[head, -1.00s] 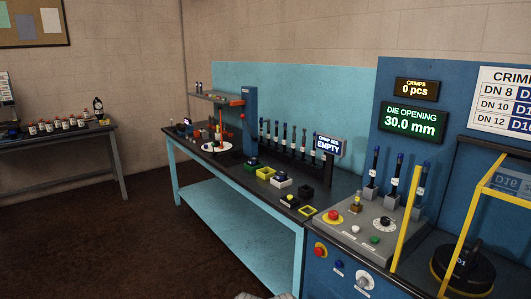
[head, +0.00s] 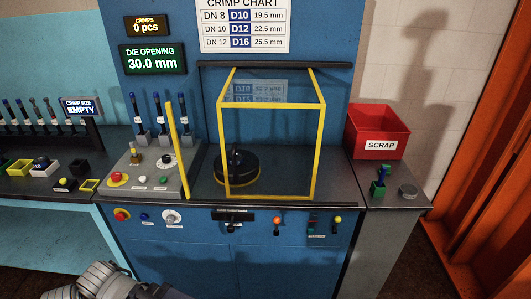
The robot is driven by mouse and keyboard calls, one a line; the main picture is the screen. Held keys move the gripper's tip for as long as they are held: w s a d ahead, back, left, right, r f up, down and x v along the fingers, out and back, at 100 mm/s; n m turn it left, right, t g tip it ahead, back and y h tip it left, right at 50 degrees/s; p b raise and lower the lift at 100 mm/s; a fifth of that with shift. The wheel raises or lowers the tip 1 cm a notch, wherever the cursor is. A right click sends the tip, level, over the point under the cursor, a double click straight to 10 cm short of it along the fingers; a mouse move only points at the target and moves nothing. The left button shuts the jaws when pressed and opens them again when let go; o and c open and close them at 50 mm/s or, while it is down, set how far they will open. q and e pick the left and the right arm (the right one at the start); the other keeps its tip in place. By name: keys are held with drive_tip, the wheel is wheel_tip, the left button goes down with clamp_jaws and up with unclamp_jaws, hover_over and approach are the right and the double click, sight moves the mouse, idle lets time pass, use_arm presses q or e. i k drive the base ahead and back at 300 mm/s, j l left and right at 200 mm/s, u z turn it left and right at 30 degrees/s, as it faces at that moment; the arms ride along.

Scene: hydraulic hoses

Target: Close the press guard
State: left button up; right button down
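The press guard (head: 322,150) is a yellow box-shaped frame with clear panels, standing on the blue press in the middle of the head view. Its front frame reaches down close to the front edge of the press top. Behind its clear front is a round black die block (head: 236,166) with a yellow ring at its base. A separate slanted yellow bar (head: 178,150) stands left of the guard, beside the control panel. Part of my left arm shows at the bottom left, well below the press top; neither gripper is visible.
The control panel (head: 145,180) has a red button and knobs, with several dark tools behind it. A red scrap bin (head: 378,132) and a small green-and-black item (head: 380,182) are right of the press. A bench (head: 40,191) with small parts is at left.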

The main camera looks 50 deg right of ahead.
sight(311, 142)
drive_tip(key=k+z, duration=0.15)
drive_tip(key=z, duration=1.55)
